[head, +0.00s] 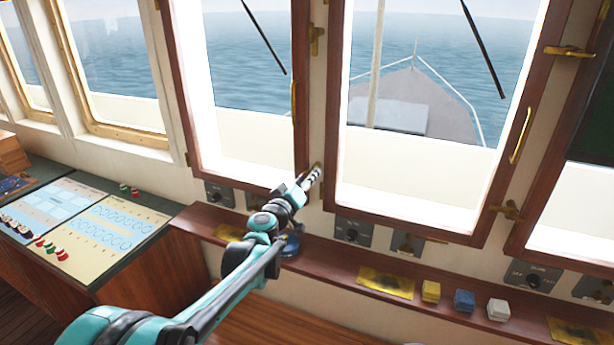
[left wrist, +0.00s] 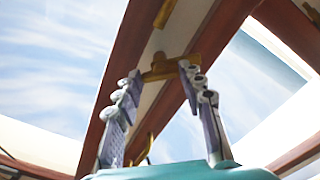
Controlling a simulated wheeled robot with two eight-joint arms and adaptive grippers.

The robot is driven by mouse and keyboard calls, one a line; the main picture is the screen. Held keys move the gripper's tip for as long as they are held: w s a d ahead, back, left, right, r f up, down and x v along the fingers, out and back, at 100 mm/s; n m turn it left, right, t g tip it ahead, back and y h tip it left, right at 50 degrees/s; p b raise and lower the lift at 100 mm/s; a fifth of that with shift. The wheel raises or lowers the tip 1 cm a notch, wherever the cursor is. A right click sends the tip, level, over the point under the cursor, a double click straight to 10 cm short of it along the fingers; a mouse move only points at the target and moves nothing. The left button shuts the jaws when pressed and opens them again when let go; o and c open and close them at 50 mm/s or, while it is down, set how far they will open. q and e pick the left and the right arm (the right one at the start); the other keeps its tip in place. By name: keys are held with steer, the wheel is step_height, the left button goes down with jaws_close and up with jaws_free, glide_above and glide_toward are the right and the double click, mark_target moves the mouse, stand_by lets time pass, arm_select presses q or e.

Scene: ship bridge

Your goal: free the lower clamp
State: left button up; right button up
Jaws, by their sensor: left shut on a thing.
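The lower clamp (head: 318,168) is a small brass fitting on the pale post between two wood-framed windows. My left gripper (head: 311,179) reaches up to it and hides part of it in the head view. In the left wrist view the brass clamp (left wrist: 168,69) lies crosswise between the fingertips of my left gripper (left wrist: 160,76), which is shut on it. The upper brass clamp (head: 316,38) sits higher on the same post, apart from the gripper. My right gripper is out of view.
A wooden ledge (head: 330,267) runs below the windows. It carries yellow (head: 431,291), blue (head: 464,301) and white (head: 498,309) blocks and a blue round object (head: 290,246). A chart desk (head: 100,235) stands at left. More brass fittings (head: 506,210) are at right.

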arm_select(q)
steer(key=shift+n+p, duration=0.9)
steer(key=shift+n, duration=4.1)
steer(key=o, duration=1.2)
steer(key=shift+c, duration=0.2)
steer(key=v, duration=1.2)
